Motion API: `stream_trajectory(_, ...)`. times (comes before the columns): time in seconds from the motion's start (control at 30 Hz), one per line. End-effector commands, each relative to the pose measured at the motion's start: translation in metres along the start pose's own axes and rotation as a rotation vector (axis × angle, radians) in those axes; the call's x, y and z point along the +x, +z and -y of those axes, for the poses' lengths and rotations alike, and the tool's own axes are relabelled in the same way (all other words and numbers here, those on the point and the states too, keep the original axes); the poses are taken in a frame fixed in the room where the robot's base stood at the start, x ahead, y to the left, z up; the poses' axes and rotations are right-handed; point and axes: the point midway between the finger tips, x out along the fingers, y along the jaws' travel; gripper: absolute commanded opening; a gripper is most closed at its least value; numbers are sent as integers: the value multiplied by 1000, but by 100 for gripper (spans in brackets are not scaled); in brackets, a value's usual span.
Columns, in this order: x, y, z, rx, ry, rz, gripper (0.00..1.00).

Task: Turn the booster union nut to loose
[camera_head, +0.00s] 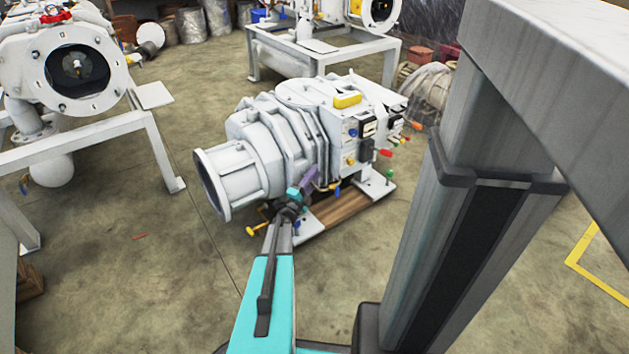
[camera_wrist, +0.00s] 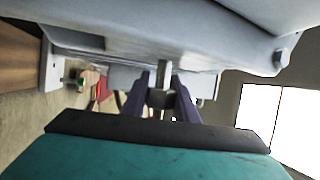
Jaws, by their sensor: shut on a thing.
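My gripper (camera_head: 309,179) has purple fingers and reaches the lower front side of the white-grey vacuum pump (camera_head: 262,150) in the head view. In the wrist view the fingers of my gripper (camera_wrist: 161,92) stand on either side of a small grey metal nut (camera_wrist: 160,98), shut on it. A short grey stem (camera_wrist: 164,72) runs up from the nut towards the pump's underside. This looks like the booster union nut. In the head view the nut is hidden behind my gripper and the pump body.
White framed machines stand at the left (camera_head: 75,78) and back (camera_head: 300,45). Open concrete floor (camera_head: 150,270) lies at the left front.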

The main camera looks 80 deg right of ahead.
Motion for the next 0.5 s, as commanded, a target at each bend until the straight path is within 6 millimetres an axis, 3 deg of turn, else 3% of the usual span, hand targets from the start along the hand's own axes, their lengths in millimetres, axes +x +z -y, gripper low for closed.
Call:
stream_trajectory(0.03,-3,-2,-6,-9,-21,-5,4)
stream_trajectory(0.5,-3,-1,3,-98,-236,-6,4)
